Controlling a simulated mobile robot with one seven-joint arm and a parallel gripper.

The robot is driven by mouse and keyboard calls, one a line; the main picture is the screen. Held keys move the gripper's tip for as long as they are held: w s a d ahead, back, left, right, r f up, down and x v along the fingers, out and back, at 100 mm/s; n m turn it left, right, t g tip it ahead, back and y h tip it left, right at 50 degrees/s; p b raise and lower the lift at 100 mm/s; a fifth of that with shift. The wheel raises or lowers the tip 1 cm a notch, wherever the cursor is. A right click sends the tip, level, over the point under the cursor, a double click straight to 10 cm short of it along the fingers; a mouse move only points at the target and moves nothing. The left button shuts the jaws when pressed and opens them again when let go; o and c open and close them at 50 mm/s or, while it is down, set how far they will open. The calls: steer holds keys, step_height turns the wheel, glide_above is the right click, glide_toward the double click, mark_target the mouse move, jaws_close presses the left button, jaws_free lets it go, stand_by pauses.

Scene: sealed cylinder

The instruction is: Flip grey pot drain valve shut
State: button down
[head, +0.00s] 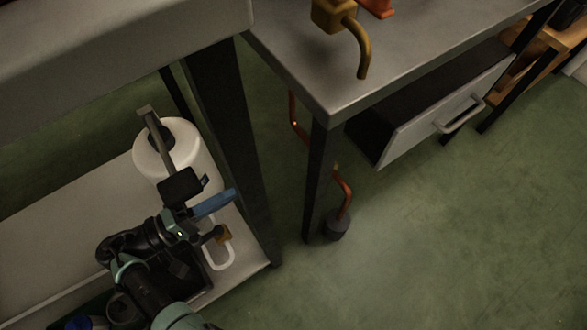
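A small dark grey pot (337,229) stands on the floor by the leg of the right-hand table. A bent copper pipe (345,190) runs into its top. I cannot make out a drain valve or its lever on it. My gripper (214,218) is at lower left, over the left bench's lower shelf and well left of the pot. A blue bar (214,204) and a small brass-coloured block (223,233) show at its end. I cannot tell whether it holds either, or how far its fingers are apart.
A white roll (181,155) on an upright holder and a white loop (220,257) are close to my gripper. Dark bench legs (229,130) stand between it and the pot. A drawer (440,115) hangs under the right table. The green floor (430,240) at right is clear.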

steer(key=s+d+b+x, duration=0.1)
steer(key=s+b+x, duration=0.1)
steer(key=x, duration=1)
steer(key=shift+d+b, duration=0.6)
steer(key=shift+b, duration=0.1)
steer(key=shift+r, duration=0.1)
steer(key=shift+s+d+p, duration=0.4)
steer(key=shift+d+p, duration=0.05)
steer(key=shift+p, duration=0.3)
